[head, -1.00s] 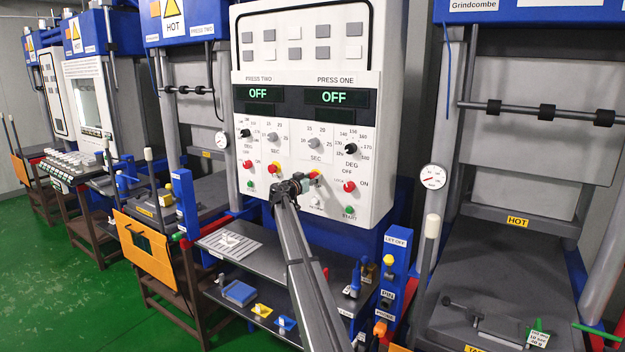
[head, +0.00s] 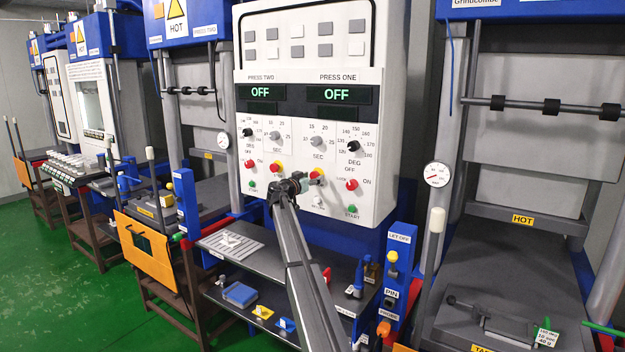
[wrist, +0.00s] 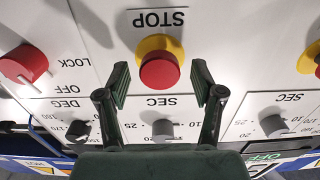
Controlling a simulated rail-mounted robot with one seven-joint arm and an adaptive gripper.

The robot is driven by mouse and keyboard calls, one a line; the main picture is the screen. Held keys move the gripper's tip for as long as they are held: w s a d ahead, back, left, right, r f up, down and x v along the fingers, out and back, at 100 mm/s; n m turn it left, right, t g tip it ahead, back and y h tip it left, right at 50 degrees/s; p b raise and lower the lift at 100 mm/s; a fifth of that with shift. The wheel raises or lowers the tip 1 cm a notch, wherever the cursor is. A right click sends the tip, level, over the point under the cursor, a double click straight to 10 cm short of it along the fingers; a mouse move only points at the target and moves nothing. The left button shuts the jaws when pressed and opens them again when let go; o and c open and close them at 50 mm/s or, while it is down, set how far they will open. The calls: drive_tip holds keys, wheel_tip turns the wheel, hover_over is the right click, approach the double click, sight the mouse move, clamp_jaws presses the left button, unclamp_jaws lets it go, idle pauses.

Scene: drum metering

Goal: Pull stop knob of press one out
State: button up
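The stop knob of press one is a red mushroom button on a yellow collar (head: 317,174) on the white panel, below the PRESS ONE display. In the upside-down wrist view, the red stop knob (wrist: 160,70) sits beside the word STOP. My gripper (head: 300,184) is in front of the panel, just left of the knob in the head view. In the wrist view, my gripper (wrist: 161,84) is open, with one finger to each side of the knob and visible gaps between. How far the fingertips are from the panel is hard to tell.
A red LOCK switch (head: 351,185) is right of the knob. Grey SEC dial (head: 317,141) and black DEG dial (head: 353,146) are above. Press two's stop knob (head: 273,170) is to the left. A grey shelf (head: 255,262) is below the panel.

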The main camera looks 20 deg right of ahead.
drive_tip(key=v, duration=1.1)
drive_tip(key=shift+s+a, duration=0.25)
drive_tip(key=shift+s, duration=0.05)
